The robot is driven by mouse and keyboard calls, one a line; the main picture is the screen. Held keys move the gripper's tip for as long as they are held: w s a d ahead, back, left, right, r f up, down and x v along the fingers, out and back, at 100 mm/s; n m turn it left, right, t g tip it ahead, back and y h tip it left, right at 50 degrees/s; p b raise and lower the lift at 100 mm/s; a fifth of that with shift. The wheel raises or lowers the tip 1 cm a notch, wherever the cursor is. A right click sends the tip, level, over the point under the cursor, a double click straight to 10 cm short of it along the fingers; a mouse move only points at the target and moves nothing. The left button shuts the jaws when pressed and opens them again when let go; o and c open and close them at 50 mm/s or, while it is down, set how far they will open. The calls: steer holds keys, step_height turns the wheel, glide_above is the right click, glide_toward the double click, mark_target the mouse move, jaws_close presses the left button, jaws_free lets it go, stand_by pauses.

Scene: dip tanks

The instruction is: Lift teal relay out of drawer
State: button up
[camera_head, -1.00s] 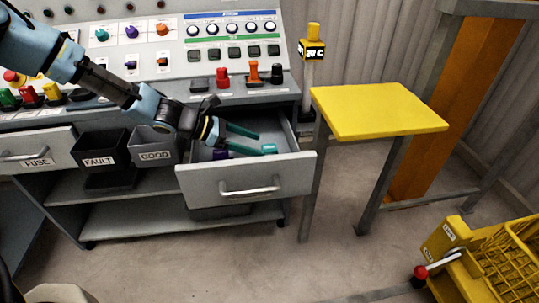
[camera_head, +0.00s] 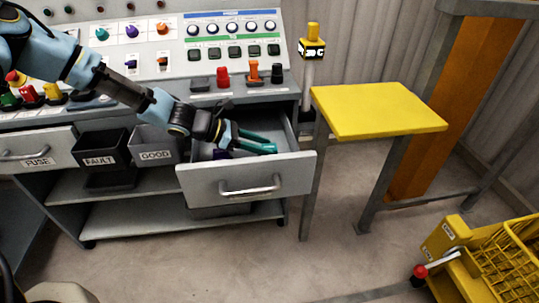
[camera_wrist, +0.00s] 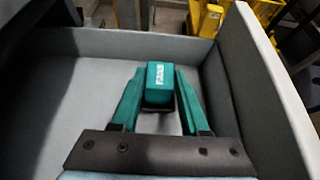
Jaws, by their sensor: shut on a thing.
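The teal relay (camera_wrist: 160,82) is a small block with white lettering on its face. In the wrist view it sits between the two teal fingers of my gripper (camera_wrist: 157,92), which are shut on it. In the head view my gripper (camera_head: 268,145) reaches into the open grey drawer (camera_head: 248,178), and the relay is hard to tell from the fingers there. The drawer's walls (camera_wrist: 262,85) surround the gripper in the wrist view. I cannot tell whether the relay touches the drawer floor.
A purple item (camera_head: 220,154) lies in the drawer beside my gripper. The black FAULT bin (camera_head: 100,158) and grey GOOD bin (camera_head: 153,153) stand left of the drawer. A yellow-topped table (camera_head: 375,110) stands to the right. The control panel (camera_head: 233,38) rises behind.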

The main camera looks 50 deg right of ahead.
jaws_close()
steer(key=shift+r, duration=0.15)
